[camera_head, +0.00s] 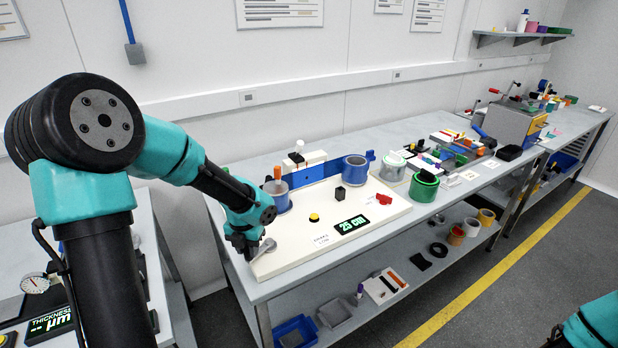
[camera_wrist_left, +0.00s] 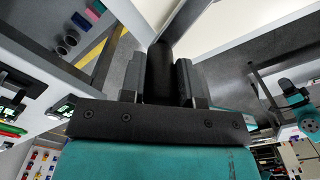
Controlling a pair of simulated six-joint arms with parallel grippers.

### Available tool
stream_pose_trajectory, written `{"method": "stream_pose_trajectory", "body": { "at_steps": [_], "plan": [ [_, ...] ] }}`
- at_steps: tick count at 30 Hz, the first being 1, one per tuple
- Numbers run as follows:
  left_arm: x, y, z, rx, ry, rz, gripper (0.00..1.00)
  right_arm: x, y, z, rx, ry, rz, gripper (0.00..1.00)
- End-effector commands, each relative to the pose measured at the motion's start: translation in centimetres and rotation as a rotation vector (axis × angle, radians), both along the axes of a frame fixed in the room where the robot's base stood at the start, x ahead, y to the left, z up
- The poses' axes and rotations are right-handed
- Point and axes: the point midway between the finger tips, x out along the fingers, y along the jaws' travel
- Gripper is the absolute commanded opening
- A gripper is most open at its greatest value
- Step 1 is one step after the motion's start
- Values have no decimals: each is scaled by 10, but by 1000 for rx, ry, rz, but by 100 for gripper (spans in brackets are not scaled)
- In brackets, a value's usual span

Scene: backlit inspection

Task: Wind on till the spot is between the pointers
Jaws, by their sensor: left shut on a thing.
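A white winding board (camera_head: 375,222) on the bench carries a blue band (camera_head: 318,170) between a left reel (camera_head: 283,202) and a right blue reel (camera_head: 355,170). A white block with black parts (camera_head: 297,157) stands behind the band. I cannot make out the spot or the pointers. A green display (camera_head: 353,224) reads 25 cm. My left gripper (camera_head: 250,246) is at the board's front left corner, at a grey crank (camera_head: 265,248). In the left wrist view its fingers (camera_wrist_left: 160,80) are shut on a dark round handle (camera_wrist_left: 159,70). My right gripper is out of view.
An orange-handled part (camera_head: 277,174) stands by the left reel, close to my left arm. A small black block (camera_head: 339,193), a yellow button (camera_head: 314,217) and a red piece (camera_head: 384,198) are on the board.

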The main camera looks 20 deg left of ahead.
Motion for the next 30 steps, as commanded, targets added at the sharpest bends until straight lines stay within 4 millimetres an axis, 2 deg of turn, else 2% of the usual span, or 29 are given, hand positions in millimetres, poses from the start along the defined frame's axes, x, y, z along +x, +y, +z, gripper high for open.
{"method": "stream_pose_trajectory", "body": {
  "at_steps": [30],
  "plan": [
    [7, 17, 0, 0, -3, -1, 13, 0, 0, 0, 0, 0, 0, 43]
  ]
}}
